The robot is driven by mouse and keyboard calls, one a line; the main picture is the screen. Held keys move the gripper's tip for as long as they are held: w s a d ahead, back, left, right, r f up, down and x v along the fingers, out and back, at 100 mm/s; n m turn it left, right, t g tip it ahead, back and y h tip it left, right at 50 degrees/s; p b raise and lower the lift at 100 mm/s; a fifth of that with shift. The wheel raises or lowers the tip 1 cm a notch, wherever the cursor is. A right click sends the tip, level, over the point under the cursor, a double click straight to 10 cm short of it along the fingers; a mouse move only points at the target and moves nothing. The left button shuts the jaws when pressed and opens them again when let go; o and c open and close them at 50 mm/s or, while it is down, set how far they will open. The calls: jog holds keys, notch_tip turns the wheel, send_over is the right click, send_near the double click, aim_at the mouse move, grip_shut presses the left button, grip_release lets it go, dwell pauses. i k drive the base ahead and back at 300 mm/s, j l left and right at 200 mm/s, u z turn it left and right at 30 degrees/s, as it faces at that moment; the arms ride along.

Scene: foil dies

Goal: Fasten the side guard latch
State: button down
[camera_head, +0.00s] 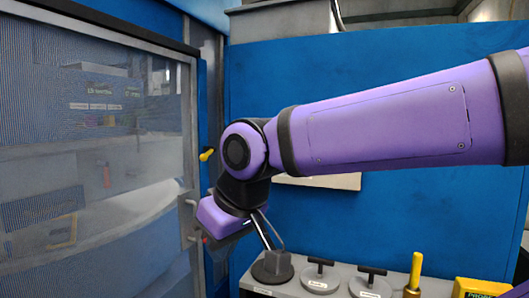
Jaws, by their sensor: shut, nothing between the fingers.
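The side guard is a large see-through panel (95,150) in a frame at the left. A small yellow latch handle (207,155) sits on the blue post beside the guard's right edge and tilts down to the left. My gripper (221,216) is below and slightly right of the latch, close to the guard's edge in the picture, apart from the latch. It is shut and holds nothing. Its fingertips are hard to make out against the dark gap. Whether the guard sits fully against its post cannot be told.
Metal brackets (189,203) stick out along the guard's edge. A blue wall (400,215) stands behind.

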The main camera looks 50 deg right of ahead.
aim_at(209, 150)
jog(key=z, duration=0.9)
